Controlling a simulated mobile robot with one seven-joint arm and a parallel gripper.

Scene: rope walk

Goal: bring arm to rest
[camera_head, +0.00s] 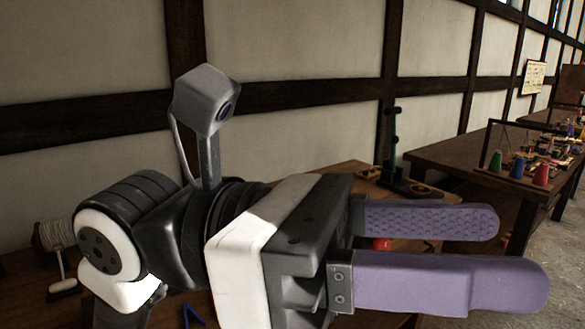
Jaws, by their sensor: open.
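My gripper (508,250) fills the middle and right of the head view, close to the camera. Its two long purple fingers point to the right, one above and behind the other. A gap shows between them, and nothing is held there. My arm's wrist and a small camera on a stalk show to the left of the fingers. The arm hides much of the wooden table below it.
A wooden bench (430,157) at the right bears a rack with coloured cones (541,174). A dark upright stand (395,150) is behind my gripper. A spool of cord (50,236) and a brush-like thing (62,287) are at the left. A red object (381,244) shows between the fingers.

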